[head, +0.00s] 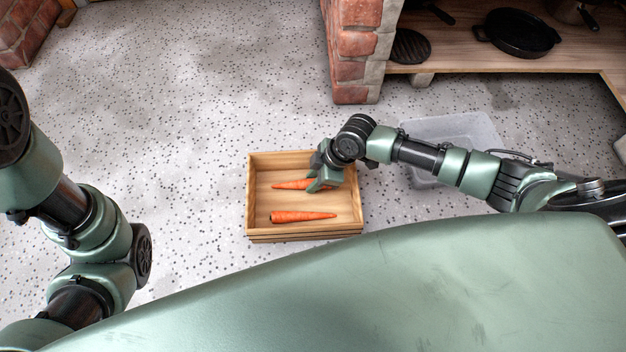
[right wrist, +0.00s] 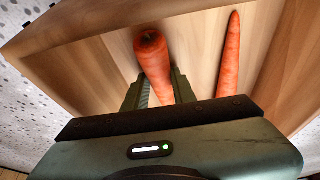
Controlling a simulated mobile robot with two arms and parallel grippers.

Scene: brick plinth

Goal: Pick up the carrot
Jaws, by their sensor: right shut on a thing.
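Two orange carrots are in a wooden crate (head: 257,215) on the floor. The upper carrot (head: 290,184) lies toward the crate's far side, and its right end is hidden by my right gripper (head: 322,184). The lower carrot (head: 300,217) lies near the crate's front side, apart from the gripper. In the right wrist view, my right gripper (right wrist: 160,90) is shut on one carrot (right wrist: 153,58), which sits between its fingers. The other carrot (right wrist: 230,58) lies to the right on the crate's boards. My left arm shows at the left of the head view, but its gripper is out of frame.
A clear plastic bin (head: 455,130) stands on the floor right of the crate, behind my right arm. A brick pillar (head: 357,50) and a wooden shelf with a black pan (head: 520,33) are at the back. The speckled floor left of the crate is free.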

